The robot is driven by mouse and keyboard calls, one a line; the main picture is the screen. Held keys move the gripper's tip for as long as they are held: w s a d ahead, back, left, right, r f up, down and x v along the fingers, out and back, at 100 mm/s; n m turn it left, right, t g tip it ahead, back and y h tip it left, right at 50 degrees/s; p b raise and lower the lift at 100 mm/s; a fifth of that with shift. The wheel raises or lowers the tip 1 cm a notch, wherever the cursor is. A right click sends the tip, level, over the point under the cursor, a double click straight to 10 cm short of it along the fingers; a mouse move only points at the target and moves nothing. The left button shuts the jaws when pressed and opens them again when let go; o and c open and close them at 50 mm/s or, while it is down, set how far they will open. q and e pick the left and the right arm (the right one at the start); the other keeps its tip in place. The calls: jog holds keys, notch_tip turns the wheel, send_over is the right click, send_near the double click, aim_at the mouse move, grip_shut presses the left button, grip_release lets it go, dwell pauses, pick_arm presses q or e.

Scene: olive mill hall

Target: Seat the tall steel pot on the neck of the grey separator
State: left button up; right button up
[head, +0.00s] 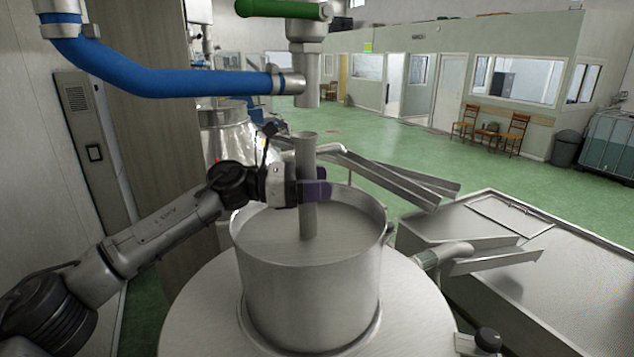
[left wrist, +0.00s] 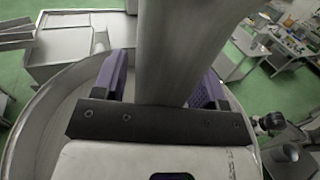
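The tall steel pot (head: 310,280) stands upright over the broad grey top of the separator (head: 205,300) in the head view. A rim rings its foot; I cannot tell whether any gap is left beneath, and the neck is hidden. An upright steel tube (head: 307,222) rises from the pot's middle, past a flat pale inner surface. My left gripper (head: 311,190) is at this tube, above the pot's rim. In the left wrist view its purple fingers lie against both sides of the tube (left wrist: 185,50). My right gripper is in neither view.
A vertical outlet pipe (head: 306,92) with a green-handled valve (head: 283,9) hangs just above the tube. A blue pipe (head: 160,78) crosses left. Steel chutes (head: 385,180) and a wide steel tank (head: 590,290) lie right. Green floor behind is mostly clear.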

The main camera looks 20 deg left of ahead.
pick_arm(q)
jog(key=shift+f, duration=0.3)
jog(key=b+v, duration=0.6)
jog(key=v, duration=0.8)
jog(key=shift+r, duration=0.25)
jog(key=shift+d, duration=0.1)
